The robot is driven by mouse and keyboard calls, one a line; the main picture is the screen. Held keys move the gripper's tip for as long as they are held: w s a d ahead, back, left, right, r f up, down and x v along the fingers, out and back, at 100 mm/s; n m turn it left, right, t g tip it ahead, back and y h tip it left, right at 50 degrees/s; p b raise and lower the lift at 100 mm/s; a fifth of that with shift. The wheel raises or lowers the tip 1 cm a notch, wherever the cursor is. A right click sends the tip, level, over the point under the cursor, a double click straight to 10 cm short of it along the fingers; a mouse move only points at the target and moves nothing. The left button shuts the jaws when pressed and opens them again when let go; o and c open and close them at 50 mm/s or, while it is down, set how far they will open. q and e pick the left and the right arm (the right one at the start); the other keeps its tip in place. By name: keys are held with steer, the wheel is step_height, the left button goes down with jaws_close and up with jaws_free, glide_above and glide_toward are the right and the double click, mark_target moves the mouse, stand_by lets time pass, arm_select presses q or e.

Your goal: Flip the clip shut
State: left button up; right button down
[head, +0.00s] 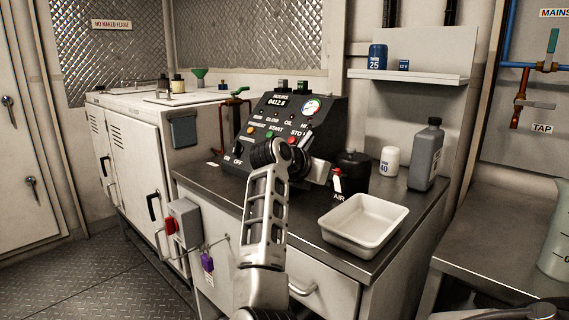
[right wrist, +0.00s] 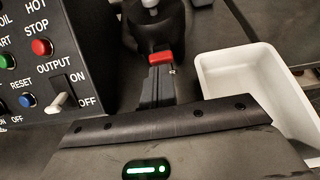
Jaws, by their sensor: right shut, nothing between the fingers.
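A red clip tab (right wrist: 160,57) shows in the right wrist view beside a black round canister (right wrist: 157,25). My right gripper (head: 327,175) reaches from the left toward the tab. In the right wrist view its dark fingers (right wrist: 158,75) are together, with their tips right at the tab. I cannot tell whether they touch it. The lower part of the clip is hidden, and whether it is open or shut is unclear. My left gripper is out of view.
A black control panel (head: 284,126) with buttons and switches stands close left of my right gripper. A white tray (head: 364,222) lies at the front right of the bench. A grey bottle (head: 426,158) and a white jar (head: 389,161) stand behind it.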

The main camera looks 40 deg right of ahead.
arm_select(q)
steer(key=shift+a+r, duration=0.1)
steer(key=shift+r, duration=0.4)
arm_select(e)
steer(key=shift+d+r+y, duration=0.25)
steer(key=shift+r+y, duration=0.05)
steer(key=shift+r, duration=0.6)
arm_select(q)
steer(key=p, duration=0.3)
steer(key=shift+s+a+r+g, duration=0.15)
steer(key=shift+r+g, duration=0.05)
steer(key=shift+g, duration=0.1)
arm_select(e)
steer(key=a+r, duration=0.7)
steer(key=shift+s, duration=0.3)
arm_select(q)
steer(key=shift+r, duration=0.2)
